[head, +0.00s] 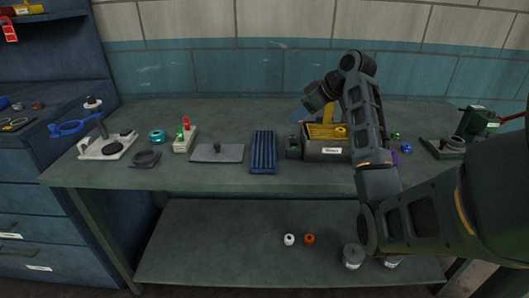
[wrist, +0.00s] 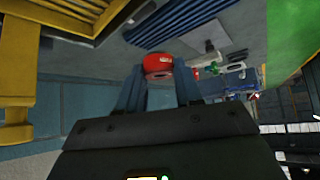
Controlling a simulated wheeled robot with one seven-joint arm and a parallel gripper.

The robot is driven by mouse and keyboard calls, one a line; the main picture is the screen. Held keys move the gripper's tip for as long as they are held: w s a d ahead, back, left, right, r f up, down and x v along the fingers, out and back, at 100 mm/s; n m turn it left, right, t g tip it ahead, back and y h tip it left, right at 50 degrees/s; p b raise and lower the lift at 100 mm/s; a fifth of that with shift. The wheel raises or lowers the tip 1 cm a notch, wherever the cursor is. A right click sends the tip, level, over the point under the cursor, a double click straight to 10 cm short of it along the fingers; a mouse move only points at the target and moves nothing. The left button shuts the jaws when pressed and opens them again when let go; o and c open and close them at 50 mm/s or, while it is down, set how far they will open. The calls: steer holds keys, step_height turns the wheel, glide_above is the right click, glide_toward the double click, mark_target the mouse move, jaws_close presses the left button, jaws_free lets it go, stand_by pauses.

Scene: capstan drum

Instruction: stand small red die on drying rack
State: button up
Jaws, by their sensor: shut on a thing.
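My gripper (head: 298,116) hangs above the back middle of the workbench, its blue fingers pointing down and left. In the wrist view its fingers (wrist: 159,76) are shut on the small red die (wrist: 158,64), which looks rounded with a paler end face. The die cannot be made out in the head view. A blue ribbed tray (head: 263,153), which looks like the drying rack, lies flat on the bench, below and left of my gripper. Its ribs also show in the wrist view (wrist: 178,17), beyond the die. No object shows on the ribs.
A dark labelled box (head: 331,151) with yellow parts stands right of the rack, close to my arm. A grey plate with a knob (head: 217,153) lies left of the rack. A white and an orange-red piece (head: 309,239) sit on the lower shelf. The bench front is clear.

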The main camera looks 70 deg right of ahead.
steer(key=w+a+f, duration=0.2)
steer(key=w+a+f+p, duration=0.1)
steer(key=w+a+f, duration=0.1)
steer(key=w, duration=0.1)
steer(key=w+a+f, duration=0.2)
steer(key=w, duration=0.1)
steer(key=shift+w+a+f+p, duration=0.1)
steer(key=shift+a+f+p, duration=0.1)
steer(key=shift+p, duration=0.15)
steer(key=shift+f, duration=1.9)
steer(key=shift+f, duration=0.1)
steer(key=o, duration=1.1)
steer(key=shift+r, duration=0.25)
steer(key=v, duration=1.2)
steer(key=shift+f, duration=0.2)
